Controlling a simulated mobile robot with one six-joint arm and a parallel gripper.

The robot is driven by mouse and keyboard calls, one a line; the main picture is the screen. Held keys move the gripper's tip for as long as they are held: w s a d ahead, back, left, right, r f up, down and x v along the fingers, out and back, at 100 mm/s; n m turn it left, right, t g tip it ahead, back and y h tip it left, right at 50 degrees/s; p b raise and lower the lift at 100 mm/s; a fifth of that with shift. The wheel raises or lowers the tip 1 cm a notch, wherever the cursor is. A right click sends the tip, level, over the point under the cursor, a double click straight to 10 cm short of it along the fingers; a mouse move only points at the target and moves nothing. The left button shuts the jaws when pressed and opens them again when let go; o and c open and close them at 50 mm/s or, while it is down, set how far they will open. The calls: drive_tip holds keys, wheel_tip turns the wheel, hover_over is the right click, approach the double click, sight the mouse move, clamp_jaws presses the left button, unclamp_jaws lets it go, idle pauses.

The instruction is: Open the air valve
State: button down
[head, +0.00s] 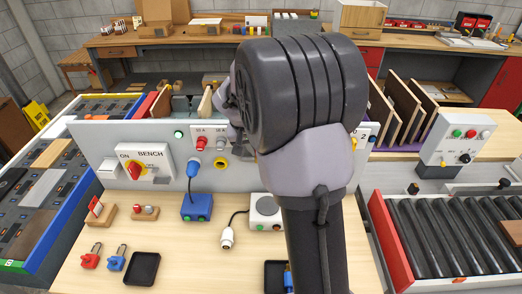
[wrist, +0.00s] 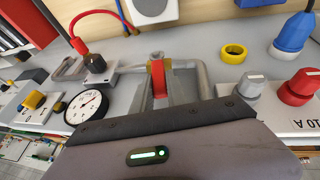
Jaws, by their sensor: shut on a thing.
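The air valve's red lever (wrist: 158,78) shows at the centre of the wrist view, with a small metal end at its top, close to the grey panel. My gripper (wrist: 161,88) is shut on this lever, with a grey finger on each side. The lower part of the lever and the valve body are largely hidden by my gripper, so I cannot tell the valve's exact position. In the head view my arm covers the valve and my gripper.
In the wrist view a round gauge (wrist: 88,107) and a dark fitting with a red hose (wrist: 95,64) are left of the lever. A yellow ring (wrist: 233,52), a grey knob (wrist: 250,85) and a red knob (wrist: 299,87) are right. In the head view a blue box (head: 197,207) stands before the panel.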

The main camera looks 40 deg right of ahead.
drive_tip(key=shift+w+a+f+n+g+h+b, duration=0.1)
drive_tip(key=shift+w+a+f+n+g+h, duration=0.15)
drive_tip(key=shift+a+g+h, duration=0.35)
drive_tip(key=shift+w+a+f+n+g+h+b, duration=0.15)
drive_tip(key=shift+w+a+f+g+h, duration=0.2)
drive_tip(key=shift+h, duration=0.45)
drive_tip(key=shift+w+a+f+n+g+h+b, duration=0.1)
drive_tip(key=shift+w+a+n+g+h, duration=0.1)
drive_tip(key=shift+w+a+g+h, duration=0.35)
drive_tip(key=shift+s+d, duration=0.2)
drive_tip(key=shift+d, duration=0.05)
drive_tip(key=c, duration=1.3)
unclamp_jaws()
drive_tip(key=p+v, duration=0.4)
drive_tip(key=v, duration=1.3)
drive_tip(key=shift+s+a, duration=0.1)
drive_tip(key=shift+a, duration=0.2)
drive_tip(key=shift+c, duration=0.3)
